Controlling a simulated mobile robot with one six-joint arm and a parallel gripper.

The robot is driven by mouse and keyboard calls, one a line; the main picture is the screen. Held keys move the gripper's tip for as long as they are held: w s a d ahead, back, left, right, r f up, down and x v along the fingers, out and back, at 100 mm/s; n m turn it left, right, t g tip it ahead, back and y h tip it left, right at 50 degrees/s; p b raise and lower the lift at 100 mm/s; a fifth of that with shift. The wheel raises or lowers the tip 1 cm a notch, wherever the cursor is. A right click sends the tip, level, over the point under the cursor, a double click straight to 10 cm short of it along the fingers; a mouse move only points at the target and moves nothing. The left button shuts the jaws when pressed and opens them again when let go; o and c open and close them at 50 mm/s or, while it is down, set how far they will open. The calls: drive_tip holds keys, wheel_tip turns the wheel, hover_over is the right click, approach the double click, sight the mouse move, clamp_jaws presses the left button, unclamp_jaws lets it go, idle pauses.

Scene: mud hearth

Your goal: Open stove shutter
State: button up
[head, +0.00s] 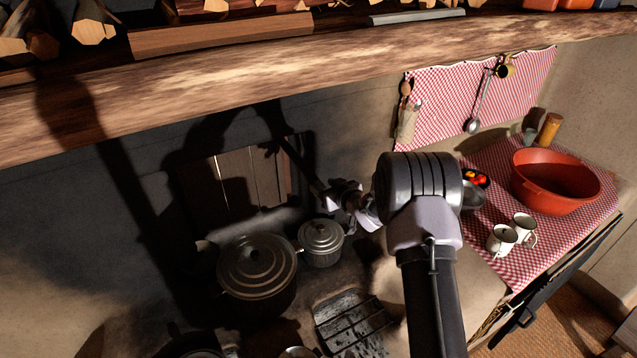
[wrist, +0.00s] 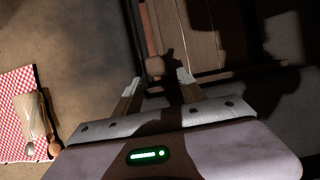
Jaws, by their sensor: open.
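The stove shutter is a brown panel of upright wooden planks (head: 240,180) set in the dark wall behind the pots. It looks closed, partly covered by shadow. In the wrist view its planks (wrist: 205,40) fill the upper middle. My gripper (wrist: 161,79) is open, its two fingertips apart and pointing at the shutter's lower edge area. A small brownish piece (wrist: 155,66) shows between and beyond the fingertips; I cannot tell whether it is a handle. No contact is visible. In the head view my arm hides most of the gripper, right of the shutter.
A large lidded pot (head: 257,266) and a smaller one (head: 322,242) stand below the shutter. A thick wooden beam (head: 300,55) crosses above. At right, a checked counter holds a red basin (head: 555,182) and two white mugs (head: 502,239). A utensil cloth (wrist: 20,110) hangs at left in the wrist view.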

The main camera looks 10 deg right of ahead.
sight(319, 183)
drive_tip(key=x, duration=0.5)
drive_tip(key=shift+w, duration=0.1)
clamp_jaws()
idle(1.2)
